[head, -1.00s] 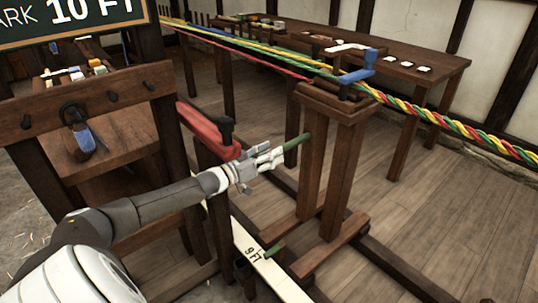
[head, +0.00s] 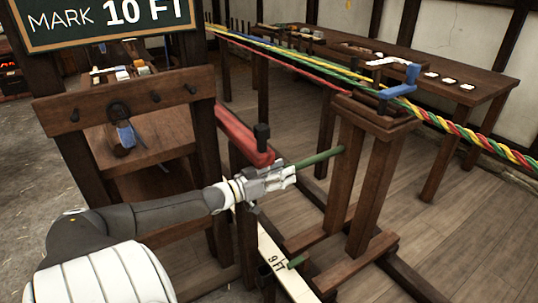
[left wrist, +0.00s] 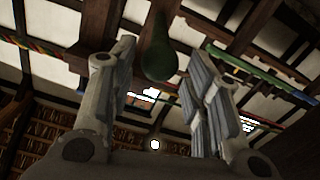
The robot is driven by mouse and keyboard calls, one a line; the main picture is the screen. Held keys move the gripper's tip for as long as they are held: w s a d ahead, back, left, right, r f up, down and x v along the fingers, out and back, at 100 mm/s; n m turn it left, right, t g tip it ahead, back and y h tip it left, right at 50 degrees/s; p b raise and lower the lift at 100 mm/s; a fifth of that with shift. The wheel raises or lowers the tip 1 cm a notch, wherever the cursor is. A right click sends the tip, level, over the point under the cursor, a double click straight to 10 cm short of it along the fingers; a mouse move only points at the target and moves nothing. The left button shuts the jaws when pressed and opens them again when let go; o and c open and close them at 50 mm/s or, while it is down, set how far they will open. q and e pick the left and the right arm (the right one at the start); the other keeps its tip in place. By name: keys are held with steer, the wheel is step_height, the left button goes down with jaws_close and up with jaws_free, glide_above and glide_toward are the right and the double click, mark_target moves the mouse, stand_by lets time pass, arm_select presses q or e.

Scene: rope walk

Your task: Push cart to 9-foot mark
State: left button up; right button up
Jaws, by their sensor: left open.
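The cart (head: 372,185) is a dark wooden post stand on a low base, with a green handle (head: 320,158) sticking out to the left. A small green pointer (head: 297,262) near its base lies beside the 9 FT mark (head: 277,262) on a white measuring strip. My left gripper (head: 288,175) is open at the handle's free end, and most of the handle's length shows clear of the fingers. In the left wrist view the handle's rounded end (left wrist: 157,50) appears between the two spread fingers (left wrist: 150,85). My right gripper is out of view.
A twisted multicoloured rope (head: 470,137) passes over the cart top, by a blue piece (head: 404,82). A red bar (head: 243,137) and a wooden peg rack (head: 125,100) stand close to my left arm. A sign (head: 100,15) reads MARK 10 FT.

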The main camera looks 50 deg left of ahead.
arm_select(q)
steer(key=shift+s+a+r, duration=0.1)
steer(key=shift+s+a, duration=0.1)
steer(key=shift+s, duration=0.85)
steer(key=shift+s+a, duration=0.2)
steer(key=shift+s, duration=0.85)
